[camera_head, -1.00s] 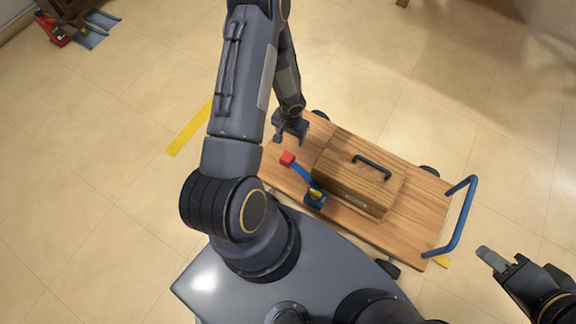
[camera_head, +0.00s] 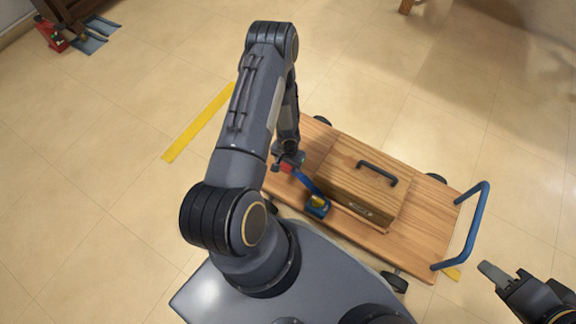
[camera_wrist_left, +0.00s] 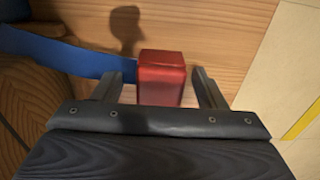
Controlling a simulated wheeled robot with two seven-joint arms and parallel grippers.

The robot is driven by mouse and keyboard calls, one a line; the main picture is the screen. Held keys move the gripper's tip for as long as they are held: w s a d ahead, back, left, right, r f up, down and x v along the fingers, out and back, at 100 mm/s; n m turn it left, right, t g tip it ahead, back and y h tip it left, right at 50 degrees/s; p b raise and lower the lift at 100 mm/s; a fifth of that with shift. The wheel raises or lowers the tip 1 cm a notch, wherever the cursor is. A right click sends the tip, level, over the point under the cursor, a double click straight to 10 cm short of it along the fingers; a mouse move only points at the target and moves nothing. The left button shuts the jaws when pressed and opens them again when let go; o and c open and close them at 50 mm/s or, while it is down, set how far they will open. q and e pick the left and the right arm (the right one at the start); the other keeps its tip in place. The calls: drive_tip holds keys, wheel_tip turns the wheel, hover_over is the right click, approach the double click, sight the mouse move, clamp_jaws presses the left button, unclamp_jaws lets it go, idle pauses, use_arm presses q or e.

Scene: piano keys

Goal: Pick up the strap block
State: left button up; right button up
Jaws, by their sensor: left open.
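The strap block is a small red block (camera_wrist_left: 161,78) at the end of a blue strap (camera_head: 306,182), above the wooden cart top. In the left wrist view it sits between the two fingers of my left gripper (camera_wrist_left: 158,92), with a gap on each side. In the head view my left gripper (camera_head: 289,160) is over the red block (camera_head: 287,168) and partly covers it. My left gripper is open. My right gripper (camera_head: 505,278) is at the lower right, away from the block, with its jaws unclear.
A wooden box (camera_head: 358,183) with a dark handle stands on the cart (camera_head: 415,236), right beside the strap. A blue push handle (camera_head: 473,230) rises at the cart's right end.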

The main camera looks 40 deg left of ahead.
use_arm(q)
drive_tip(key=shift+c, duration=0.3)
drive_tip(key=c, duration=1)
drive_tip(key=shift+r, duration=0.1)
